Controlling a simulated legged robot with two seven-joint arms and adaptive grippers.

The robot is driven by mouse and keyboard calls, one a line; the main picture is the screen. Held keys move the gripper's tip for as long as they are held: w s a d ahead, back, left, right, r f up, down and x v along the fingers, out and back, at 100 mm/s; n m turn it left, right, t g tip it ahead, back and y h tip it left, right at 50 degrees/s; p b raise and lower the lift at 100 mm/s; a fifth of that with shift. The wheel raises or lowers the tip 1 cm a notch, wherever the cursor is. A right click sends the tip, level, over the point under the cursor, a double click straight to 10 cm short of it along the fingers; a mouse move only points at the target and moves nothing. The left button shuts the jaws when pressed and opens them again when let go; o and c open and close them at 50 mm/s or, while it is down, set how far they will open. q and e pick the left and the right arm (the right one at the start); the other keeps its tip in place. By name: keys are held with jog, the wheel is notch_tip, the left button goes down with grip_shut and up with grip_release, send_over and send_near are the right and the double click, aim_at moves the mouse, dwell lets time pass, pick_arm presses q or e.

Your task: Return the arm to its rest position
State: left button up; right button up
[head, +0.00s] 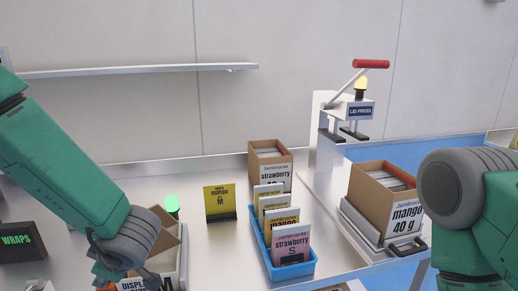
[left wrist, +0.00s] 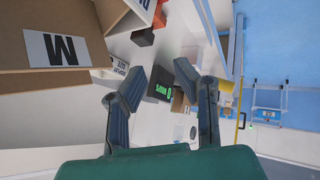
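My left arm comes in from the left in the head view, bent down over the left part of the table. Its gripper is mostly below or behind the wrist there. In the left wrist view my left gripper (left wrist: 165,80) has its two fingers apart with nothing between them. My right arm shows at the right edge of the head view, with a grey rounded joint and green links. The right gripper is outside the frame.
A blue tray (head: 292,271) holds several pouches mid-table. A yellow mango card (head: 220,203) stands to its left. A strawberry box (head: 275,178) and a mango box (head: 404,211) stand behind and right. The lid press (head: 358,112) is at the back. A black WRAPS box (head: 20,241) is at left.

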pick_arm(q)
jog(key=s+f+m+h, duration=0.2)
jog(key=s+f+m, duration=0.3)
jog(key=f, duration=0.3)
jog(key=s+f+m+h, duration=0.1)
jog(key=s+f+m, duration=0.4)
jog(key=f, duration=0.4)
jog(key=s+d+f+m+g+h, duration=0.1)
jog(key=s+f+m+g+h, duration=0.1)
jog(key=s, duration=0.8)
jog(key=s+d+f+m+g+h, duration=0.1)
jog(key=s+f+m, duration=0.4)
jog(key=s, duration=0.5)
jog(key=shift+g+h, duration=0.6)
jog(key=shift+o, duration=0.4)
notch_tip(320, 180, down, 8)
jog(key=w+d+m+b, duration=0.1)
jog(key=w+b, duration=0.1)
jog(key=b, duration=0.6)
jog(key=shift+w+r+t, duration=0.15)
jog(key=shift+w+t, duration=0.05)
jog(key=shift+t, duration=0.1)
jog(key=shift+d+r, duration=0.1)
jog(key=shift+w, duration=0.1)
